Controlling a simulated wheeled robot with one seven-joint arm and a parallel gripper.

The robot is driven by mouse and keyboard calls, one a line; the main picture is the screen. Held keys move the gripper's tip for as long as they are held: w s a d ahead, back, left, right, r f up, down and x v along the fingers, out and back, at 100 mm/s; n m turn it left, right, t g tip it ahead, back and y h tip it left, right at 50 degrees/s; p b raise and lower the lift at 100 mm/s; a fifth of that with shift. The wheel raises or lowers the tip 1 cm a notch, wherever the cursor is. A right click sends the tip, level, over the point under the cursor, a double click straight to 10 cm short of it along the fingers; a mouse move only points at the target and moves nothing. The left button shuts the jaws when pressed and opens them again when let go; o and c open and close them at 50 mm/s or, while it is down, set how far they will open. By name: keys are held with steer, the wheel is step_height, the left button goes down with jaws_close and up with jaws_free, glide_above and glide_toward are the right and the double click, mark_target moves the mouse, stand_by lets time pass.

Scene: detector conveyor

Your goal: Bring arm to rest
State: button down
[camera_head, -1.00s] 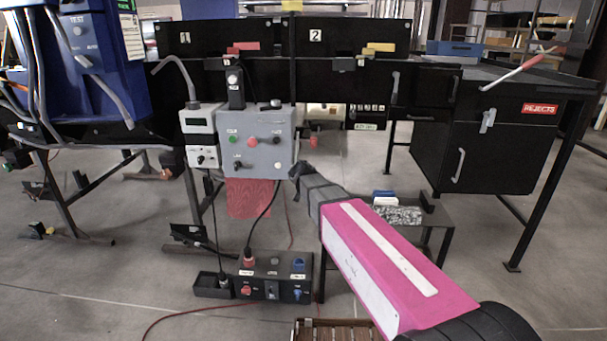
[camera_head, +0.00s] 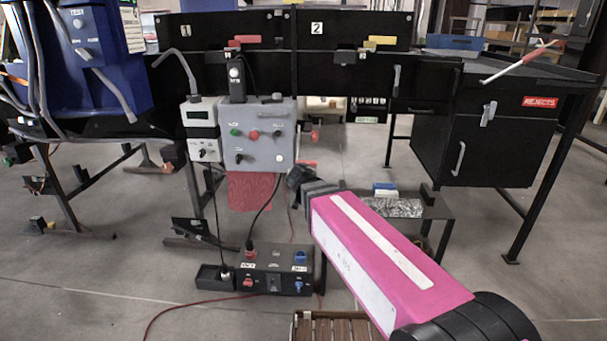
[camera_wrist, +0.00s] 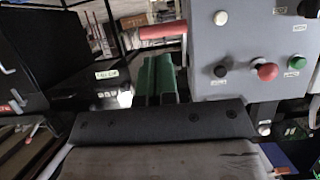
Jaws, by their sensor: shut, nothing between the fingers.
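My arm (camera_head: 385,255), pink with a white stripe, reaches from the lower right toward the middle in the head view. Its dark wrist end (camera_head: 300,185) appears just below and right of the grey control box (camera_head: 260,135). The fingers cannot be made out in that view. In the wrist view my gripper (camera_wrist: 157,78) shows as green fingers close together, shut and empty, beyond a dark body plate. The grey control box also shows in the wrist view (camera_wrist: 240,45), upside down, at the upper right beside the fingers.
A black socket box (camera_head: 272,268) with cables stands on the floor below the control box. A low table (camera_head: 435,208) with small boxes is behind my arm. The black rejects cabinet (camera_head: 470,150) stands at the right, and a slatted wooden crate (camera_head: 335,328) lies at the bottom.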

steer(key=s+d+f+g+h, duration=0.1)
steer(key=s+d+f+g, duration=0.2)
steer(key=d+f, duration=0.45)
steer(key=s+d+f+g+h, duration=0.1)
steer(key=s+d+f+g, duration=0.25)
steer(key=d+f, duration=0.35)
steer(key=s+d+f+g+y, duration=0.2)
steer(key=s+d+f+g, duration=0.4)
steer(key=s+d, duration=0.2)
steer(key=shift+s+d+f, duration=0.2)
steer(key=shift+s+f, duration=0.05)
steer(key=shift+s, duration=0.9)
